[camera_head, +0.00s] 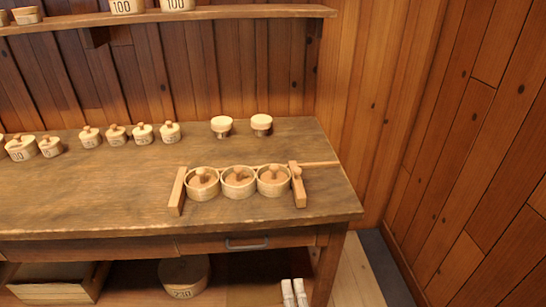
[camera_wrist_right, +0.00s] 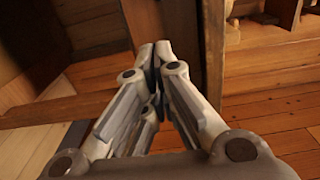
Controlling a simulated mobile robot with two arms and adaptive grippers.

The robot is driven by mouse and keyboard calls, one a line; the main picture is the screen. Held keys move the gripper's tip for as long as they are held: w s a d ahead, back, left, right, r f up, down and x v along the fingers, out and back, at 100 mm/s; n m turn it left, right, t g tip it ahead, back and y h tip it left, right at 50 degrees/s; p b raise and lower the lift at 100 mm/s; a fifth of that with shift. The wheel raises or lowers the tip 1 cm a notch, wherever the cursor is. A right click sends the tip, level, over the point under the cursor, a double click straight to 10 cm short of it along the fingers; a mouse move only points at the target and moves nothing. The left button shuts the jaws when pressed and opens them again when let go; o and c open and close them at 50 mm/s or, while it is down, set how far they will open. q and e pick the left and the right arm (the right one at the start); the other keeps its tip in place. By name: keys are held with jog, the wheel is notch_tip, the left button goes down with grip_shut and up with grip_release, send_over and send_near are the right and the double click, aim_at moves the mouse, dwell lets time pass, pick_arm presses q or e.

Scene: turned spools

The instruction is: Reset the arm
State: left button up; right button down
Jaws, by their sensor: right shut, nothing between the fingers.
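My right gripper (camera_head: 294,292) shows at the bottom of the head view, in front of the wooden table (camera_head: 110,200) and below its top. In the right wrist view its fingers (camera_wrist_right: 157,55) come together at the tips, shut and empty, apart from any spool. My left gripper is not in view. On the table, three round wooden cups (camera_head: 239,182) with knobbed pieces inside sit in a row between two wooden end bars. Two pale round-topped spools (camera_head: 221,126) (camera_head: 262,124) stand behind them.
Several small knobbed spools (camera_head: 116,134) stand at the table's back left. A wall shelf (camera_head: 220,12) holds numbered pots. Under the table are a wooden crate (camera_head: 55,292) and a round box marked 230 (camera_head: 184,277). Open floor (camera_head: 355,275) lies to the right, before the plank wall.

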jog(key=s+d+f+n+g+y+p, duration=0.1)
jog(key=s+f+n+g, duration=0.4)
jog(key=f, duration=0.8)
jog(key=s+d+f+n+g+y+p, duration=0.1)
jog(key=s+f+n+g, duration=0.2)
jog(key=s+f+n, duration=0.65)
jog(key=s+d+f+n+g+h, duration=0.1)
jog(key=s+d+f+g, duration=0.2)
jog(key=s+f, duration=0.3)
jog(key=s+d+f+n+g+p, duration=0.1)
jog(key=s+d+f+n+g, duration=0.1)
jog(key=s+d+f, duration=0.4)
jog(key=s+d+f+n+g+h, duration=0.1)
jog(key=s+d+f+g, duration=0.3)
jog(key=s, duration=0.8)
notch_tip(320, 180, down, 2)
jog(key=shift+d+f+n+h, duration=0.1)
jog(key=shift+d+n+h, duration=0.25)
jog(key=shift+n, duration=0.4)
